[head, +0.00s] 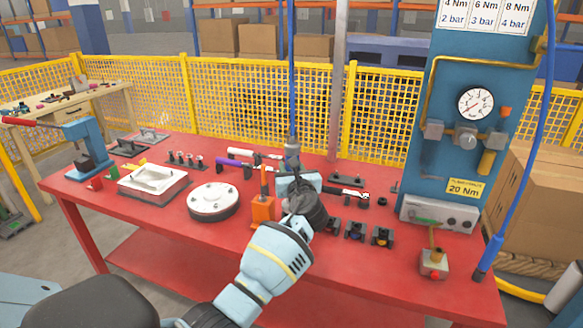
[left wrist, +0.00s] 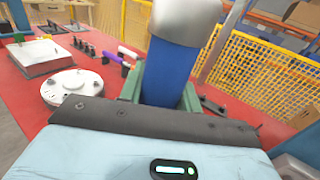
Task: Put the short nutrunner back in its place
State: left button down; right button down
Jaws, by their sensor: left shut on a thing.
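My left gripper (head: 298,186) is above the middle of the red bench. It is shut around the blue body of an upright tool, which I take to be the short nutrunner (left wrist: 172,75). The tool's grey top (head: 292,150) shows above the gripper in the head view, with a blue hose rising from it. In the left wrist view the green fingers (left wrist: 160,92) flank the blue body, and the grey top stands above. The tool's lower end is hidden by my gripper. I cannot tell which spot is its place. My right gripper is not in view.
The red bench (head: 150,235) carries a round white cover (head: 212,201), a white housing (head: 152,182), an orange holder (head: 263,209) close beside my gripper, and small black fixtures (head: 355,231). A purple-handled tool (head: 233,163) lies behind. A blue gauge panel (head: 465,150) stands at right.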

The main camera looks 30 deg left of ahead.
pick_arm(q)
jog(key=shift+f+b, duration=0.35)
jog(key=shift+f, duration=0.65)
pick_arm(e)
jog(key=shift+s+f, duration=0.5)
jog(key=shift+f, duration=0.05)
pick_arm(q)
jog(key=c, duration=1)
grip_release()
jog(key=shift+c, duration=0.2)
jog(key=shift+o, duration=0.7)
jog(key=shift+f, duration=0.25)
jog(key=shift+r, duration=0.1)
jog(key=v, duration=0.3)
jog(key=shift+s+d+r, duration=0.1)
jog(key=v, duration=0.4)
jog(key=shift+s+d+p, duration=0.2)
jog(key=shift+p, duration=0.15)
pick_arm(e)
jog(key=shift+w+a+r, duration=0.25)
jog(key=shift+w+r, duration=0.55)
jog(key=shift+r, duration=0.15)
